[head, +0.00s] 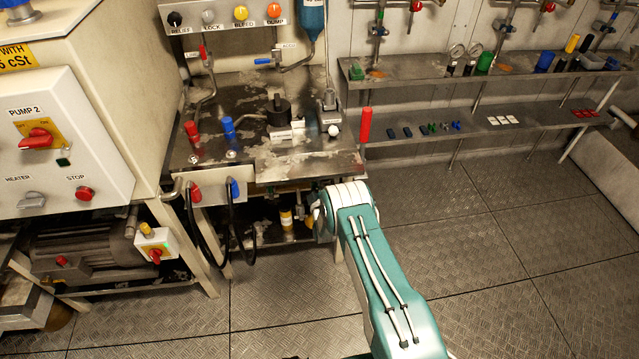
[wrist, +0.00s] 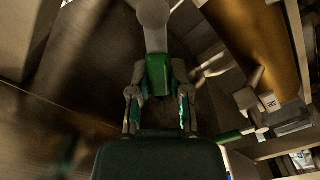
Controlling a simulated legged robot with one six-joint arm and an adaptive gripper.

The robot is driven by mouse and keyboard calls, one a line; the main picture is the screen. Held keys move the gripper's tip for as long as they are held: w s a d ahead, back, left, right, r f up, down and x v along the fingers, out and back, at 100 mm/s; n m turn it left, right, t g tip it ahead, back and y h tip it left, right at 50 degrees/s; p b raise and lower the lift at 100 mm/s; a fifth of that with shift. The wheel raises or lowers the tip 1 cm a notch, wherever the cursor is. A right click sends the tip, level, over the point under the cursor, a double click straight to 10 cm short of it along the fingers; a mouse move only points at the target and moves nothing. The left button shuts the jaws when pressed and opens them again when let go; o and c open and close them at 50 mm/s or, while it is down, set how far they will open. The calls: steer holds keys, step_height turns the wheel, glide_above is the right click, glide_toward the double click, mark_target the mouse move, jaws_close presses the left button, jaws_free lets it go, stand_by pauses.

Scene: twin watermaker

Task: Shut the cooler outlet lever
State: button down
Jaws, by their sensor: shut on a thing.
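In the wrist view my gripper (wrist: 158,90) has its two fingers either side of a green lever handle (wrist: 159,72) and is shut on it. The handle joins a pale grey round fitting (wrist: 154,12) at the top of the picture. No label shows on it, so I cannot read whether it is the cooler outlet lever. In the head view my arm reaches down beside the steel bench, and my gripper and this lever are hidden there.
A second green handle (wrist: 231,137) and an orange-brown cylinder (wrist: 250,35) are to the right in the wrist view. The steel bench (head: 310,165), black hoses (head: 197,235) and a motor (head: 85,245) stand at left. The floor at right is clear.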

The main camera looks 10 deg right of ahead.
steer(key=shift+a+f+n, duration=0.3)
steer(key=shift+f+n, duration=0.3)
steer(key=shift+n, duration=0.75)
steer(key=shift+a+f+n, duration=0.3)
steer(key=shift+f+n, duration=0.25)
steer(key=shift+n, duration=0.75)
steer(key=shift+a+f+n, duration=0.3)
steer(key=shift+f+n, duration=0.3)
steer(key=shift+n, duration=0.75)
steer(key=c, duration=0.6)
jaws_free()
steer(key=shift+a+f, duration=0.1)
steer(key=shift+o, duration=0.2)
steer(key=s, duration=1.2)
steer(key=shift+f, duration=0.1)
